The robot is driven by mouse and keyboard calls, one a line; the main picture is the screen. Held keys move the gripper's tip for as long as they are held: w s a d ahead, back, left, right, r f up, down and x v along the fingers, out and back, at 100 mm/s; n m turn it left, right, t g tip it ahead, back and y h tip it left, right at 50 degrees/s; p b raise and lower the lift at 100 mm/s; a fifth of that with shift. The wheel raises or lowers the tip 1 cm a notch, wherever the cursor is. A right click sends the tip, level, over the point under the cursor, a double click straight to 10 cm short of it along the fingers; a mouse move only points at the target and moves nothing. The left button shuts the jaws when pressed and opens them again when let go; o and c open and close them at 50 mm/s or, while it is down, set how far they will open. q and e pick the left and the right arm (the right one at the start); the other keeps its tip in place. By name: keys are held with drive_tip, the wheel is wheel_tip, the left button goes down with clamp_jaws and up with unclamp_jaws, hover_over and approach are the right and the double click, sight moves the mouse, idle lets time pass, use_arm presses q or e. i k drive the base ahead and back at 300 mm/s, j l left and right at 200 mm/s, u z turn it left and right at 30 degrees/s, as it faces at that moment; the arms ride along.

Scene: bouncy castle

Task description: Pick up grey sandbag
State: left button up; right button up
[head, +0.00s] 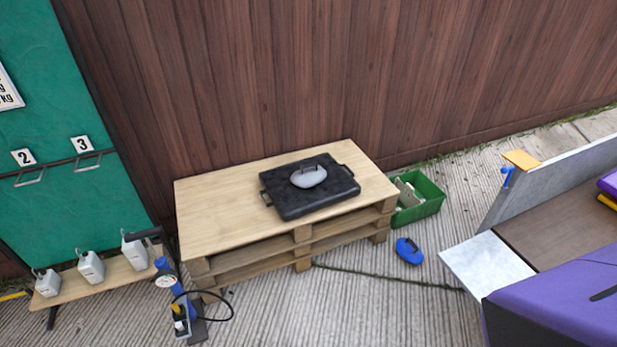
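The grey sandbag (309,179) is a small rounded bag with a dark handle on top. It rests on a black slab-like case (290,206) with side handles. The case lies on a wooden pallet table (222,212) against the fence. Neither of my grippers shows in the head view, so nothing is seen touching the sandbag.
A blue bag (408,252) with a dark handle lies on the ground right of the pallets. A green crate (428,206) stands behind it. A pump (163,281) with a hose and a low bench (112,277) of grey jugs stand left. A grey-walled cart (487,262) is right.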

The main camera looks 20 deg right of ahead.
sight(310, 175)
drive_tip(key=i+l+z, duration=0.4)
drive_tip(key=i, duration=0.4)
drive_tip(key=i+j+z, duration=0.1)
drive_tip(key=i+z, duration=0.25)
drive_tip(key=i, duration=0.4)
drive_tip(key=i+j+z, duration=0.2)
drive_tip(key=i+z, duration=0.2)
drive_tip(key=i, duration=0.45)
